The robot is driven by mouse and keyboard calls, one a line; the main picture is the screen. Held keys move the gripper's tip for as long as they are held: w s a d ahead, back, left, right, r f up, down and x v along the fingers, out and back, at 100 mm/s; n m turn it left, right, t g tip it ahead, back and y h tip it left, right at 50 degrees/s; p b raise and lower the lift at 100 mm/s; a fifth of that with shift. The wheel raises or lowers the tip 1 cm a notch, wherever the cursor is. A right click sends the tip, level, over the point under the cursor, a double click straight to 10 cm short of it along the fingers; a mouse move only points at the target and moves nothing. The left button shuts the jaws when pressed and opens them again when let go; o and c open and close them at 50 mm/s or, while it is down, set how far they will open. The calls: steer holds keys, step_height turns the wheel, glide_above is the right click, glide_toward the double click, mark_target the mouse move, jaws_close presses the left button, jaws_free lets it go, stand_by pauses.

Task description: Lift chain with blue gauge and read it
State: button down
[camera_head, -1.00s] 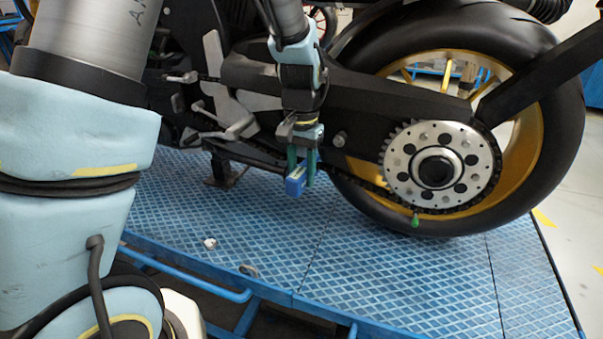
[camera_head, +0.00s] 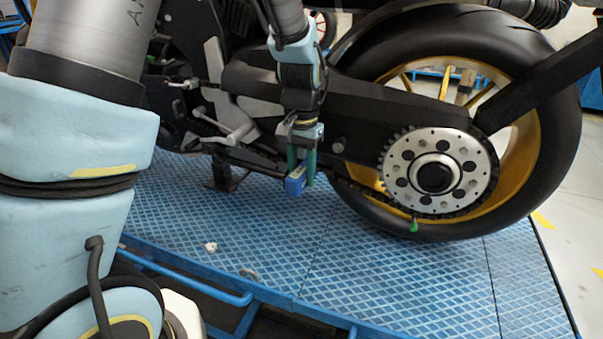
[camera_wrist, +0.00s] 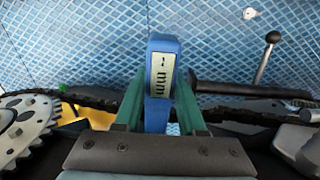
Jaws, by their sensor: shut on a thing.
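The blue gauge (camera_head: 296,181) is held between the green fingers of my gripper (camera_head: 302,170), at the lower chain run left of the rear sprocket. In the wrist view the blue gauge (camera_wrist: 161,80) stands between the two fingers (camera_wrist: 160,105). Its pale display faces the camera and shows a dash and "mm"; I see no digits. The chain (camera_wrist: 85,98) passes left of the fingers and on to the right behind them. In the head view the chain (camera_head: 365,194) runs to the silver sprocket (camera_head: 478,170). Whether the gauge touches the chain is hard to tell.
The rear wheel (camera_head: 560,130) with its gold rim stands at the right. A green drop-shaped marker (camera_head: 413,225) hangs under the sprocket. A small white object (camera_head: 211,247) lies on the blue ribbed platform (camera_head: 370,290). A footpeg lever (camera_wrist: 268,55) is right of the fingers in the wrist view.

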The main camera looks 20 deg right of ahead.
steer(key=shift+r+p, duration=1.1)
steer(key=shift+r, duration=0.35)
steer(key=shift+f, duration=0.1)
stand_by(0.6)
steer(key=shift+f+b, duration=1.45)
steer(key=shift+f, duration=0.75)
steer(key=s+a, duration=0.5)
steer(key=shift+s+a, duration=0.25)
steer(key=shift+s, duration=0.15)
stand_by(0.4)
